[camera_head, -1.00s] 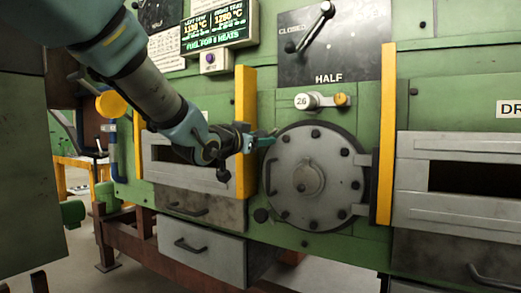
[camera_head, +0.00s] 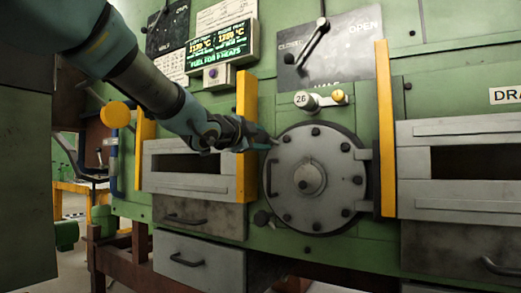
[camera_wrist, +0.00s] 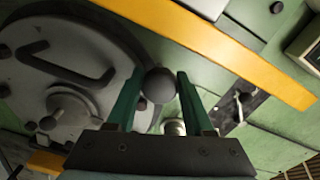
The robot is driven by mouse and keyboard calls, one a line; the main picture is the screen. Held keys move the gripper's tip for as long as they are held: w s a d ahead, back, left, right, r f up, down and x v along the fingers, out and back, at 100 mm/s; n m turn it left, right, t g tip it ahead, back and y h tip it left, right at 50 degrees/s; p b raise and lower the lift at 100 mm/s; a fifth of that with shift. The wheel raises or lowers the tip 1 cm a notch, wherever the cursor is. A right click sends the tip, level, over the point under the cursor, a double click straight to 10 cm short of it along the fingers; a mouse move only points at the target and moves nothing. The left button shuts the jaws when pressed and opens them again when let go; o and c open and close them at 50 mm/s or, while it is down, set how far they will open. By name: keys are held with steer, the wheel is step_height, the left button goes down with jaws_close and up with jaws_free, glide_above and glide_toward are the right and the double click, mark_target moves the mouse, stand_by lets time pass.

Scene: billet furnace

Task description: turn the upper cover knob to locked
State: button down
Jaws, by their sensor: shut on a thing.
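The round grey bolted cover (camera_head: 312,200) is on the green furnace front, right of my gripper. My gripper (camera_head: 270,142) reaches in from the left to the cover's upper left edge and hides most of the upper cover knob there. In the wrist view the upper cover knob is a dark round ball (camera_wrist: 158,86) between the two green fingers of my gripper (camera_wrist: 157,78), which are shut on it. Its mount and any lock marking are hidden. A lower dark knob (camera_head: 261,217) sits at the cover's lower left edge.
Yellow upright bars (camera_head: 247,135) stand on both sides of the cover, the left one close to my gripper. A lever plate (camera_head: 345,60) and a numbered fitting (camera_head: 305,100) are above. Slotted grey panels (camera_head: 460,205) flank the cover.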

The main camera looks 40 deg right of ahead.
steer(key=shift+m+b, duration=1.15)
steer(key=shift+m, duration=0.75)
steer(key=shift+c, duration=1.7)
jaws_free()
steer(key=v, duration=1.1)
steer(key=shift+p, duration=0.35)
steer(key=shift+d, duration=0.1)
